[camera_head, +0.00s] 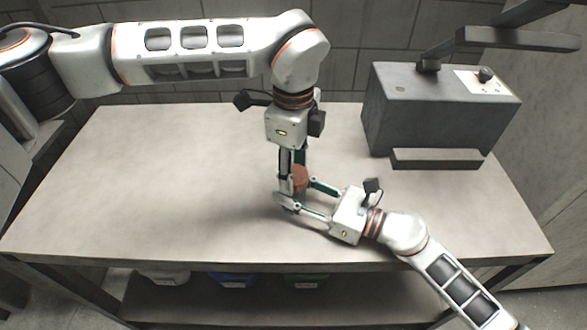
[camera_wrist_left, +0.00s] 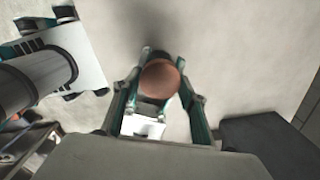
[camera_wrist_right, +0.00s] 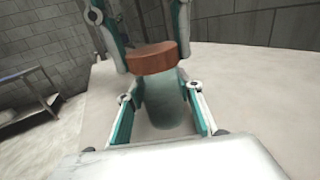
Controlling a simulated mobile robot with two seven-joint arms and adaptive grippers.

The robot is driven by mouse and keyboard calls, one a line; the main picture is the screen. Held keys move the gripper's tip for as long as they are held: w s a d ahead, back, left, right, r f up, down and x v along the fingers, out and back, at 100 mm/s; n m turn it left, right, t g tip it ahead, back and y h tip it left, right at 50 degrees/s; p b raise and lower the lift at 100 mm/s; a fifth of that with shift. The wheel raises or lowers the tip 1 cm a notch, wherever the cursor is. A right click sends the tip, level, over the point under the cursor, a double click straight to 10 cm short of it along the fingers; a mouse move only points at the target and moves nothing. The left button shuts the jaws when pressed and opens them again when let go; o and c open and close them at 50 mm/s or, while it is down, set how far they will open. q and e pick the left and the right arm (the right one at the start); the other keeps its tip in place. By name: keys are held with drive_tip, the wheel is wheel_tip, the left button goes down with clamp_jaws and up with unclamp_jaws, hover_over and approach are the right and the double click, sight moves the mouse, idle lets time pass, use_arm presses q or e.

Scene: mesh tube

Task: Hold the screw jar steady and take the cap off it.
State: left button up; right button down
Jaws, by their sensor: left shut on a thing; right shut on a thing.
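The screw jar (camera_wrist_right: 166,105) stands upright on the table, its grey-green body seen in the right wrist view. Its round brown cap (camera_wrist_right: 152,58) sits on top and also shows from above in the left wrist view (camera_wrist_left: 159,79). My left gripper (camera_head: 293,180) points straight down, with its fingers shut on the cap from two sides. My right gripper (camera_head: 298,193) reaches in low from the right, with its fingers shut around the jar body below the cap. In the head view the fingers hide most of the jar.
A dark grey box-shaped machine (camera_head: 428,112) with an arm on top stands at the table's back right. The pale table (camera_head: 150,190) is clear to the left. White (camera_head: 162,277), blue (camera_head: 232,281) and green (camera_head: 306,281) containers sit on the shelf below.

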use_arm(q)
drive_tip(key=shift+r, duration=0.2)
idle(0.6)
drive_tip(key=shift+r, duration=0.85)
drive_tip(key=shift+r, duration=0.1)
drive_tip(key=shift+r, duration=2)
use_arm(e)
drive_tip(key=c, duration=1.3)
unclamp_jaws()
drive_tip(key=v, duration=1.2)
